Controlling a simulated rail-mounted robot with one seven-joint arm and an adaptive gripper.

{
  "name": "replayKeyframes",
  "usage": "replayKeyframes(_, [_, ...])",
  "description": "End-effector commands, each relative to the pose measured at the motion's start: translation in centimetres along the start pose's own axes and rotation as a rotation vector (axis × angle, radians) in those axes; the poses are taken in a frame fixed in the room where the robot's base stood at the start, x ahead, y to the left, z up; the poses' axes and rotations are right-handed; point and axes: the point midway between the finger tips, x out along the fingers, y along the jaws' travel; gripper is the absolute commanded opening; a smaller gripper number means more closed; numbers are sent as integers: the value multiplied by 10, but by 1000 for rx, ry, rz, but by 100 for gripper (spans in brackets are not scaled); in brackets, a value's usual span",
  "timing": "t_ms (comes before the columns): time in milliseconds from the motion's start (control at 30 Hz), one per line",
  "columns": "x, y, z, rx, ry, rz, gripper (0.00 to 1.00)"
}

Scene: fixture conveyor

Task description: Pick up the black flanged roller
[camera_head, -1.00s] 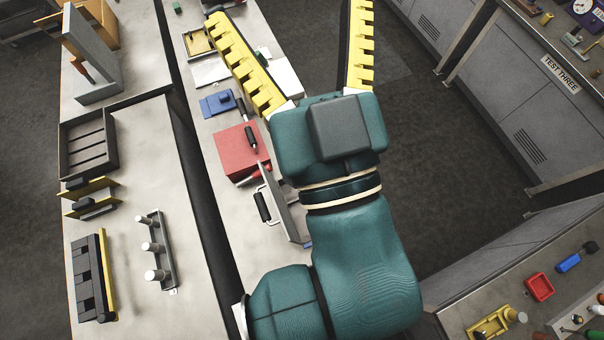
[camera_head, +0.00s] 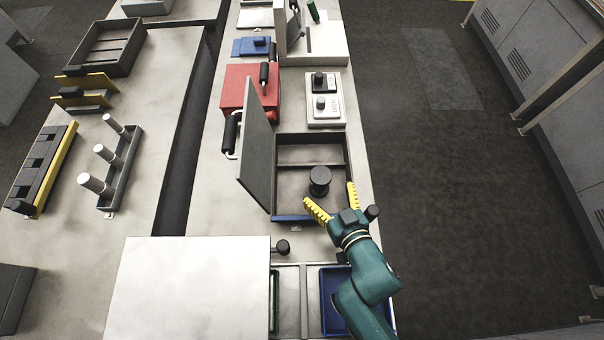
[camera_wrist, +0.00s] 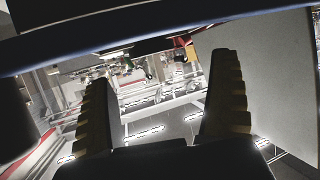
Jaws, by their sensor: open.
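The black flanged roller (camera_head: 320,180) stands in the front compartment of an open grey box (camera_head: 309,138) with a divider and a blue front edge. The box's grey lid (camera_head: 256,150) is raised at the left. My gripper (camera_head: 330,195) is at the box's front right, its yellow fingers spread wide and empty. In the head view the fingertips appear either side of the roller's near side; I cannot tell their height above it. In the wrist view my gripper (camera_wrist: 160,70) also shows open, with the roller not visible.
The black lid handle (camera_head: 230,134) juts left. A red box (camera_head: 236,88) and a white two-knob block (camera_head: 325,112) lie beyond. A large pale panel (camera_head: 190,290) and a blue bin (camera_head: 327,300) are in front. Open floor lies right.

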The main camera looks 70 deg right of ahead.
Motion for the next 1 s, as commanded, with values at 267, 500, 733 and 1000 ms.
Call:
replayKeyframes(267, [23,8,11,2,-15,14,92])
replayKeyframes(500, [63,11,3,0,-17,14,92])
replayKeyframes(733, [74,11,4,0,-18,12,92])
replayKeyframes(1000, [73,11,4,0,-18,12,59])
